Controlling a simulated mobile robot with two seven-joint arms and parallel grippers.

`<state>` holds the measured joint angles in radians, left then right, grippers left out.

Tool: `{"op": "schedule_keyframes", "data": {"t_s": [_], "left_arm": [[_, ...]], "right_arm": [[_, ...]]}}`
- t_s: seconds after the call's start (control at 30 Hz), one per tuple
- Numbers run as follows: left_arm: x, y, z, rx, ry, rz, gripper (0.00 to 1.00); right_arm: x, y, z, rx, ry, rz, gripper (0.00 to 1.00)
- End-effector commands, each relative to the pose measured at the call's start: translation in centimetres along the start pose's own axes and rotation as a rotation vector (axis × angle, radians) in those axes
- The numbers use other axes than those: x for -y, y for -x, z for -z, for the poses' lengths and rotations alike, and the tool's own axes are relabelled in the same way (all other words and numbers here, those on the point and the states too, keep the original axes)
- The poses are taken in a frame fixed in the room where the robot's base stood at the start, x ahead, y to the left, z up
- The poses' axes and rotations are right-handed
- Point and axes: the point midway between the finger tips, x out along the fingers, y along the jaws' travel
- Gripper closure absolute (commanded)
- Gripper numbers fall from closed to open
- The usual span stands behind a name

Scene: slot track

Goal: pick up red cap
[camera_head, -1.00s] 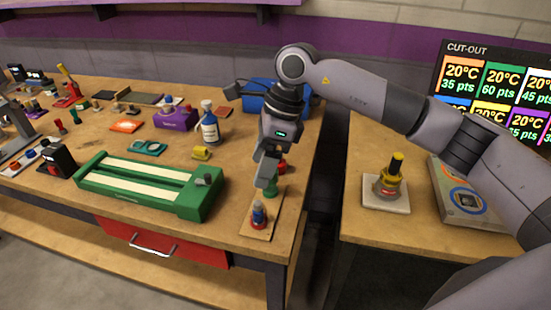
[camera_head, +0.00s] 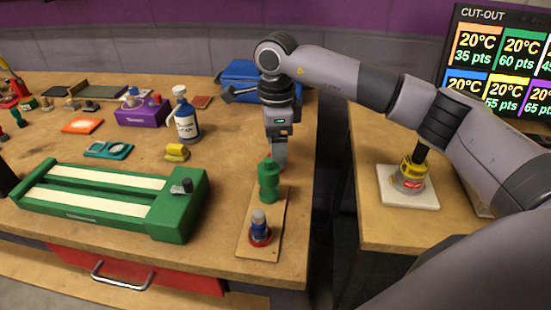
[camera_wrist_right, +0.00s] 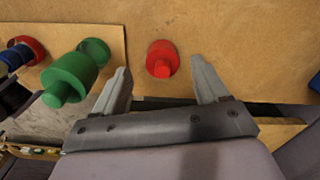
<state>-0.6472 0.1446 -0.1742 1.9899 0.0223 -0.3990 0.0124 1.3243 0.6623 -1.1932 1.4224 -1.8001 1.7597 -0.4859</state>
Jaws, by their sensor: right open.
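The red cap (camera_wrist_right: 162,58) is a small round red piece on the wooden tabletop. In the right wrist view it lies just beyond and between the two spread fingers of my right gripper (camera_wrist_right: 160,68), with a gap on either side. In the head view my right gripper (camera_head: 278,158) points down behind the green peg piece, and the cap is mostly hidden there. The green piece (camera_head: 268,182) stands on a thin wooden board (camera_head: 246,222); it also shows left of the fingers in the wrist view (camera_wrist_right: 72,76). My left gripper is out of view.
A red and blue piece (camera_head: 260,232) stands on the board's near end. A blue bag (camera_head: 240,76) lies behind. The table's right edge is close.

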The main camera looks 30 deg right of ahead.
Motion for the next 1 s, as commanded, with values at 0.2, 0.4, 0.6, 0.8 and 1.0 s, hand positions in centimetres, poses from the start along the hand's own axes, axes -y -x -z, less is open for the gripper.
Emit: {"op": "schedule_keyframes", "data": {"t_s": [0.2,0.4,0.6,0.8,1.0], "left_arm": [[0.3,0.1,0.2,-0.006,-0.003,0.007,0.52],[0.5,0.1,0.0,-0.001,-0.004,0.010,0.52],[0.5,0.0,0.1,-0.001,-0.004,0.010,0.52],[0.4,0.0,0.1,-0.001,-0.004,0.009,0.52],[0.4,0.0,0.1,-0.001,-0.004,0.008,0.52]], "right_arm": [[0.2,-3.0,0.1,-0.001,0.000,-0.003,0.27],[0.3,-3.4,0.1,0.001,0.000,0.000,0.27],[0.3,-3.4,0.1,0.001,0.000,0.000,0.62],[0.3,-3.4,0.1,0.001,0.000,0.000,0.83],[0.3,-3.2,0.1,0.001,0.000,0.000,0.83]]}}
